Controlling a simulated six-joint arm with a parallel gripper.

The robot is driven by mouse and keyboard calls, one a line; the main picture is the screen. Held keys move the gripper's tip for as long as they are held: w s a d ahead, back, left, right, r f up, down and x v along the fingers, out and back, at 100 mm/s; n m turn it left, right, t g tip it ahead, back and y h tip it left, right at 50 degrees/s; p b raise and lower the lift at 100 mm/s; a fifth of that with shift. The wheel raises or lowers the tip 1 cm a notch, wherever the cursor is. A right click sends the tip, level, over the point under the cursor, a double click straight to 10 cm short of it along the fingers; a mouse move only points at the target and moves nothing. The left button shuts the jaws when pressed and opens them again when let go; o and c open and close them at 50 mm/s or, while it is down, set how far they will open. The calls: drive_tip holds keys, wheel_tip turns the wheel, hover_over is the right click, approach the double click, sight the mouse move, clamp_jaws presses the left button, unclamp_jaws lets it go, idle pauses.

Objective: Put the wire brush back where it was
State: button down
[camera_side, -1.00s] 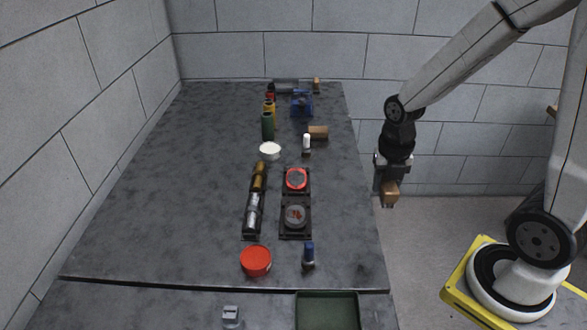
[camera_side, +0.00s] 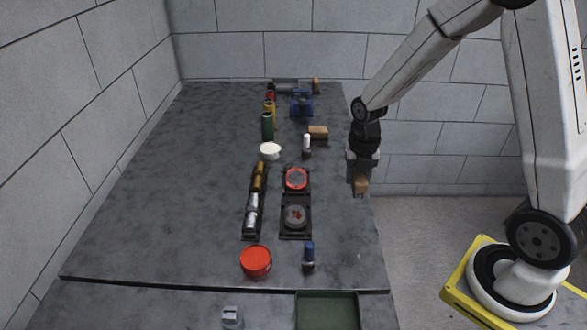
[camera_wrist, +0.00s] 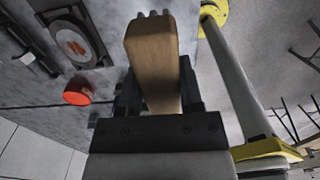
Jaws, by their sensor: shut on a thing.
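The wire brush (camera_wrist: 152,62) has a brown wooden handle or block, with grey bristle tips showing at its far end in the wrist view. It also shows in the side view (camera_side: 361,185) as a small tan block below my gripper (camera_side: 361,173). My gripper is shut on it, with a dark finger on each side in the wrist view (camera_wrist: 160,98). The brush is held above or near the right edge of the grey table (camera_side: 140,190). I cannot tell its exact height. The spot it came from is not evident.
Dark trays with a red-ringed disc (camera_side: 296,179) and a grey disc (camera_side: 295,216) lie left of the gripper. A white-topped bottle (camera_side: 306,144), a brown block (camera_side: 318,132), a blue item (camera_side: 309,254), a red tub (camera_side: 256,261) and a green tray (camera_side: 328,312) stand around. The table's left side is clear.

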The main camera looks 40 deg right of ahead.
hover_over(336, 201)
drive_tip(key=shift+s+f, duration=0.15)
drive_tip(key=shift+f, duration=1.3)
drive_tip(key=shift+s+f, duration=0.15)
drive_tip(key=shift+f, duration=1.3)
drive_tip(key=shift+f, duration=0.1)
drive_tip(key=shift+w+f, duration=0.2)
drive_tip(key=shift+f, duration=1.55)
drive_tip(key=shift+f, duration=0.15)
drive_tip(key=shift+c, duration=1.2)
unclamp_jaws()
wheel_tip(336, 201, up, 12)
drive_tip(key=shift+r, duration=0.2)
